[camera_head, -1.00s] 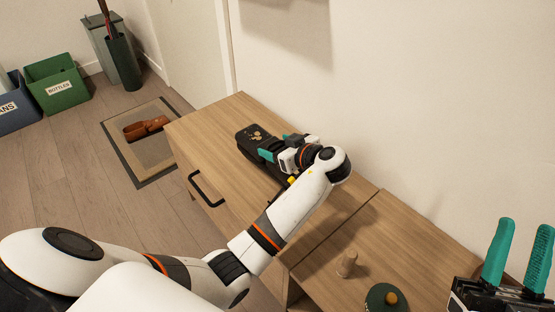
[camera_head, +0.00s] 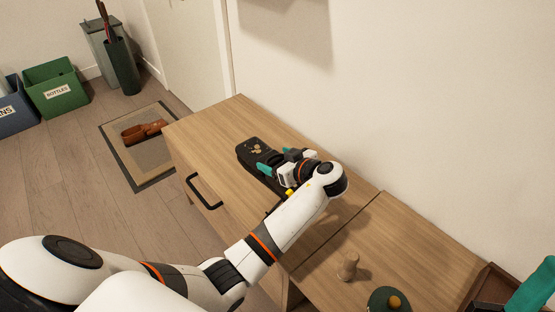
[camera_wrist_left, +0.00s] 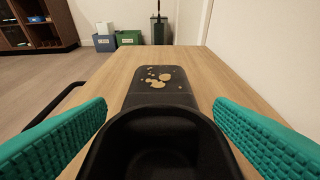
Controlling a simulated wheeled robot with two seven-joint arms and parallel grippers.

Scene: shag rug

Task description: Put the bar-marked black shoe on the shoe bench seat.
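A black shoe (camera_head: 250,158) with several pale gold blotches on its top lies on the wooden cabinet top (camera_head: 215,125). In the left wrist view the shoe (camera_wrist_left: 160,98) points away, with its dark opening nearest the camera. The marking looks like scattered spots; I cannot make out a bar. My left gripper (camera_head: 279,161) is over the shoe, with teal fingers on either side. In the wrist view the fingers (camera_wrist_left: 160,105) are wide apart, with narrow strips of wood showing beside the shoe. My right gripper is mostly cut off at the lower right, with one teal finger (camera_head: 536,287) showing.
A wooden peg-like piece (camera_head: 348,266) and a dark green round object with an orange knob (camera_head: 390,302) stand on the nearer wooden top. Brown shoes (camera_head: 145,131) lie on a floor mat (camera_head: 145,178). The wall borders the cabinet. A green bin (camera_head: 56,97) stands far left.

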